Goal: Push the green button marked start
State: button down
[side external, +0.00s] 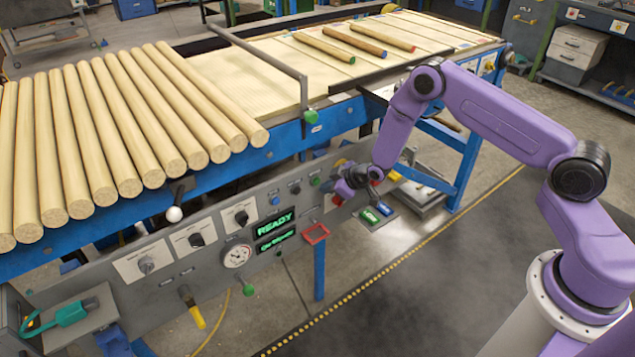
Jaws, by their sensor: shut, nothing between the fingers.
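The grey control panel (205,262) runs along the front of the blue machine. A small green button (315,181) sits near its right end, beside a dark knob (295,190) and a blue button (275,200). No marking on the green button is readable at this size. My gripper (352,184) is in front of the panel's right end, to the right of the green button. The fingers are small and dark here, shut and empty. I cannot tell whether they touch the panel. A red part (337,199) shows just below the gripper.
The lit display (276,222) reads READY. Green (370,216) and blue (383,208) pads lie low under my gripper. Wooden rods (130,120) lie above left. The dark floor mat (400,290) is clear.

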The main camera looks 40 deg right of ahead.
jog(key=shift+w, duration=0.2)
jog(key=shift+w, duration=0.25)
